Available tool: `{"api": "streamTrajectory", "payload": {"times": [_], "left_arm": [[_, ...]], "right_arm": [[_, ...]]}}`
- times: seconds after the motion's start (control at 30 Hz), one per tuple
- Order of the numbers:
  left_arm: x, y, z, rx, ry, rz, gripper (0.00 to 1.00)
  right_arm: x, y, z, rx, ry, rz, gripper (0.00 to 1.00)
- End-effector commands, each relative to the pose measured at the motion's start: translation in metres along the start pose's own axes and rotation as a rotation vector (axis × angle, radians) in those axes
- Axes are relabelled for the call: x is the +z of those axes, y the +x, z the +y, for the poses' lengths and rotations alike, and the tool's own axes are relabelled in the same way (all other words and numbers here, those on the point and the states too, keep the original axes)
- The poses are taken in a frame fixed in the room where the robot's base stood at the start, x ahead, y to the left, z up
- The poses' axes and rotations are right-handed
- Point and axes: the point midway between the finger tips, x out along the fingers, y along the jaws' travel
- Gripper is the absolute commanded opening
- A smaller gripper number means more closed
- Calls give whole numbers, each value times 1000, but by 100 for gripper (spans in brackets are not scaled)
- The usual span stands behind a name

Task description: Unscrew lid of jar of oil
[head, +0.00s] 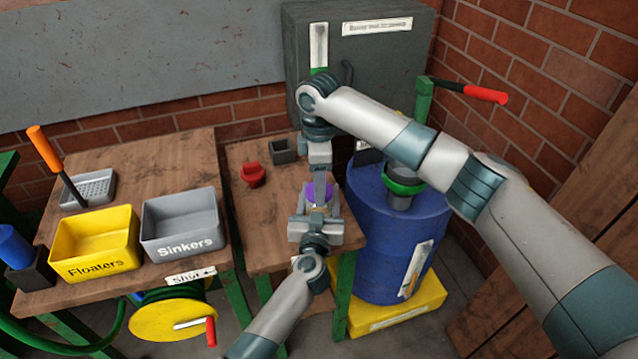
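A jar with a purple lid (329,190) stands at the front right of the small wooden table. Most of its body is hidden by my grippers. My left gripper (316,208) comes in from the front, low, with its fingers at either side of the jar. Whether they touch the jar is hidden. My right gripper (320,190) points down at the lid from above, and one finger shows in front of the purple. The other finger is hidden, so its grip on the lid cannot be seen.
A red cup-like piece (252,174) and a dark square holder (284,151) stand behind the jar. A blue barrel (385,245) is close on the right. Yellow (95,240) and grey (181,225) bins sit on the left table (190,150). A grey cabinet (360,65) stands behind.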

Motion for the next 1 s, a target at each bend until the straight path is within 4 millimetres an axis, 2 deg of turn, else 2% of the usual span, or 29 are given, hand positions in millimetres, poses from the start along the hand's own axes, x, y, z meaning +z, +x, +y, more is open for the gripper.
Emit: {"api": "streamTrajectory", "payload": {"times": [0.4,0.6,1.0], "left_arm": [[0,0,1,1,0,0,0],[0,0,1,1,0,0,0],[0,0,0,1,0,0,0]], "right_arm": [[1,-1,1,2,-631,-1,24],[1,-1,1,1,-873,-1,24],[1,-1,1,2,-892,-1,24]]}}
